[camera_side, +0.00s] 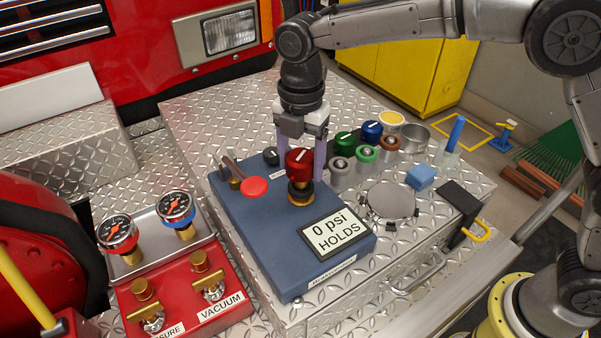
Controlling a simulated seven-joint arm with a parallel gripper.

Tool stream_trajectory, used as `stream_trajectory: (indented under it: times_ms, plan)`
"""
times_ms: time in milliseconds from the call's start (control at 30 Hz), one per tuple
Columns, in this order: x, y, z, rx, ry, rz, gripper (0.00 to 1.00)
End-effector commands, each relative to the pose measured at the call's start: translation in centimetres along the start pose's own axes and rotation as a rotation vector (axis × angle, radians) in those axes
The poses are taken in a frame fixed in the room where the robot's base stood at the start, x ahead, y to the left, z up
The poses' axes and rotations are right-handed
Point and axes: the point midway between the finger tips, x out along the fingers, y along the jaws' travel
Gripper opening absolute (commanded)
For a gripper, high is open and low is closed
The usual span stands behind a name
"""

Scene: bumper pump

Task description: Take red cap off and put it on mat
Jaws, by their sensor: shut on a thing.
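The red cap (299,161), with a white line on its top, is upright between the pale purple fingers of my gripper (301,155). My gripper points down and is shut on the cap. Directly below the cap is a dark and brass fitting (301,195) on the blue test box (260,230). I cannot tell whether cap and fitting touch. The box's display (338,234) reads "0 psi HOLDS".
Several green, blue, brown and grey caps (367,154) stand right of my gripper. A round metal plate (391,201), a blue block (420,177) and a black bracket (460,208) lie farther right.

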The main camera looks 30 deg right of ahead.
Motion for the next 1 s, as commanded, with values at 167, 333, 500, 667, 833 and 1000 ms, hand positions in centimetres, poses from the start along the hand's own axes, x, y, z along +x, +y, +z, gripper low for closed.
stream_trajectory:
  times_ms: [167,333,500,667,833,1000]
  plan:
    - [-1.4,0.1,0.0,0.000,0.000,0.005,0.00]
    - [-2.6,0.1,0.0,0.000,0.000,0.005,0.00]
    - [-3.6,0.1,0.0,0.000,0.000,0.003,0.00]
    - [-3.9,0.0,0.0,0.000,0.000,0.002,0.00]
    - [-3.9,0.0,0.0,0.000,0.000,0.002,0.00]
    - [-3.9,0.0,1.1,0.024,0.000,0.003,0.00]
